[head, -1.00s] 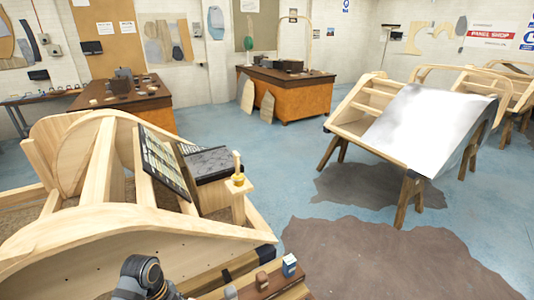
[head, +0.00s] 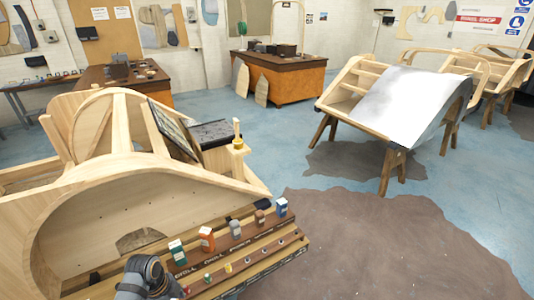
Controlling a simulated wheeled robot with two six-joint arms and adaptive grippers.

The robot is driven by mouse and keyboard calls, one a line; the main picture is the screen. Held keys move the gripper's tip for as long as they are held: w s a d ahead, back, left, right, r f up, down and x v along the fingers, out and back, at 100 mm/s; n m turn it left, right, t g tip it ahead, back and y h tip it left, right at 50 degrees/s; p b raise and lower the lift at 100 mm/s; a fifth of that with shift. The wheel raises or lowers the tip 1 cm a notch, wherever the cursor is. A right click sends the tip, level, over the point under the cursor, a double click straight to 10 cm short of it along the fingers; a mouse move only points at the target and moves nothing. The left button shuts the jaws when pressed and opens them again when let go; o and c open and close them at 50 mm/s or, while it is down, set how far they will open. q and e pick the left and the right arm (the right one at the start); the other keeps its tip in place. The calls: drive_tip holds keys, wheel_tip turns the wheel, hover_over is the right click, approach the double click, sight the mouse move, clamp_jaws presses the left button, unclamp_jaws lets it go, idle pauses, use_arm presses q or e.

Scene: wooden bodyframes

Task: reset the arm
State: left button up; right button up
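One dark arm of mine (head: 146,277) shows at the bottom edge, left of the middle, as a rounded joint and a short link. I cannot tell which arm it is. No gripper or fingertip is in view. The arm joint stands in front of the left end of a wooden rack (head: 238,244) that carries several small coloured boxes.
A large wooden bodyframe (head: 110,172) fills the left side. A second frame with a shiny metal panel (head: 405,100) stands on trestle legs at the right. Brown benches (head: 292,95) stand at the back. Blue floor (head: 290,160) and a brown mat (head: 375,245) are clear.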

use_arm(q)
drive_tip(key=s+a+f+n+b, duration=0.1)
drive_tip(key=s+f+n, duration=0.2)
drive_tip(key=f, duration=0.6)
drive_tip(key=s+a+f+n+y+b, duration=0.1)
drive_tip(key=s+f+n+b, duration=0.15)
drive_tip(key=f, duration=0.55)
drive_tip(key=s+a+f+n+b, duration=0.1)
drive_tip(key=s+f+n, duration=0.3)
drive_tip(key=f, duration=0.5)
drive_tip(key=s+d+f+n+b, duration=0.1)
drive_tip(key=s+f+n, duration=0.3)
drive_tip(key=s+f, duration=0.4)
drive_tip(key=s+d+f+n+t+y+b, duration=0.1)
drive_tip(key=s+f+n+b, duration=0.1)
drive_tip(key=s+f+n, duration=0.2)
drive_tip(key=s+f, duration=0.3)
drive_tip(key=s, duration=0.5)
drive_tip(key=shift+s+d+f, duration=0.15)
drive_tip(key=shift+s+f, duration=0.25)
use_arm(e)
wheel_tip(320, 180, down, 8)
drive_tip(key=w, duration=0.2)
drive_tip(key=shift+w, duration=0.15)
